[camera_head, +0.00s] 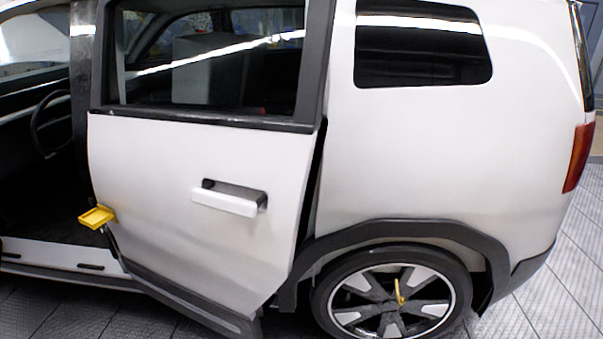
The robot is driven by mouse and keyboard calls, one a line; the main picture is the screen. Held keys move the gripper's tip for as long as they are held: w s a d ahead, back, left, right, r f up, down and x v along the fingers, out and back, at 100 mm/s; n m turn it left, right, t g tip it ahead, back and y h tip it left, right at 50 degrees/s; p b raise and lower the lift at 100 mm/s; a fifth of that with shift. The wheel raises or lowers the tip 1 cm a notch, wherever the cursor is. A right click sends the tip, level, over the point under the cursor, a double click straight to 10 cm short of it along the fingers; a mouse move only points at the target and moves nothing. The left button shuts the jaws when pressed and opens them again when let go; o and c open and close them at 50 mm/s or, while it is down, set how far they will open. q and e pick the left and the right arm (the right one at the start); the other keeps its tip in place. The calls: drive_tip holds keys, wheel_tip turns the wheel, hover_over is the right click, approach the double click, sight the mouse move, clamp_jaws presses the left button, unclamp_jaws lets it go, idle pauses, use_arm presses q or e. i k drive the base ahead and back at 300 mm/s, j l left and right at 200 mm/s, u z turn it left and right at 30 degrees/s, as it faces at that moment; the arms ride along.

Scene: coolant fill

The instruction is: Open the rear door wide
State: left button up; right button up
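The rear door (160,190) is a white panel with a dark-framed window (215,60), a white and black handle (230,198) and a dark lower trim. It stands out from the body, with a dark gap (313,190) along its right edge. A dark opening with a white sill (65,255) lies to its left. A small yellow block (97,217) sits by the door's lower left edge; I cannot tell what it is attached to. Neither of my grippers is in view.
The white rear body panel (430,150) with a dark side window is right of the door. Below it is the rear wheel (390,295), with a yellow piece (399,292) on it. A steering wheel (45,125) shows inside. The tiled floor (565,270) is clear at right.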

sight(221, 270)
drive_tip(key=i+l+u, duration=0.25)
drive_tip(key=u, duration=0.15)
drive_tip(key=i+l+u, duration=0.2)
drive_tip(key=l+u, duration=0.2)
drive_tip(key=i+l+u, duration=0.15)
drive_tip(key=l+u, duration=0.25)
drive_tip(key=l, duration=0.15)
